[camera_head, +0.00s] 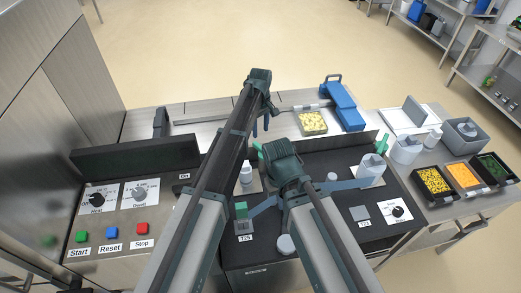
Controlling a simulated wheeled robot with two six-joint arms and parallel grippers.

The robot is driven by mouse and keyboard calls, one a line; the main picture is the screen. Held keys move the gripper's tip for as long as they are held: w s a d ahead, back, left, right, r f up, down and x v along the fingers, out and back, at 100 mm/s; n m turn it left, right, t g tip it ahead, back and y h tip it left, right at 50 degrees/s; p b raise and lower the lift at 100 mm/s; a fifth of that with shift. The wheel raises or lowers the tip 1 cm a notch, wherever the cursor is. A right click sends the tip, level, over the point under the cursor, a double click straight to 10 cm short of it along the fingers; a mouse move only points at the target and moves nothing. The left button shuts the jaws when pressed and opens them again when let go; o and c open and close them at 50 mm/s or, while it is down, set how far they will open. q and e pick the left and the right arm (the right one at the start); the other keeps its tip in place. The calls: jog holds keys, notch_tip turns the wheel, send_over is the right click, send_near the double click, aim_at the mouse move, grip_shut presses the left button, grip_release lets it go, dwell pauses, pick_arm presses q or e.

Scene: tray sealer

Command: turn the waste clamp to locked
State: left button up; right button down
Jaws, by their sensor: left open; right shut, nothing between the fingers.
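My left gripper (261,126) is open and empty above the machine's far edge, with its blue fingers pointing down. My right gripper (281,160) is lower, over the middle of the dark machine top; its body hides its fingertips. A white plate with a black knob (398,211) sits at the right of the machine top, right of my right gripper and apart from it. Its lettering is too small to read, so I cannot tell whether it is the waste clamp or how it is set. My arms hide part of the machine top.
A control panel with Heat (97,199) and Dwell dials and Start (82,237), Reset and Stop buttons is at left. A filled tray (313,122) and a blue unit (344,106) stand behind.

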aim_at(260, 147)
pick_arm(q)
notch_tip(260, 147, down, 9)
jog(key=b, duration=0.8)
jog(key=shift+f, duration=0.15)
jog(key=shift+c, duration=0.2)
grip_shut()
dwell(0.7)
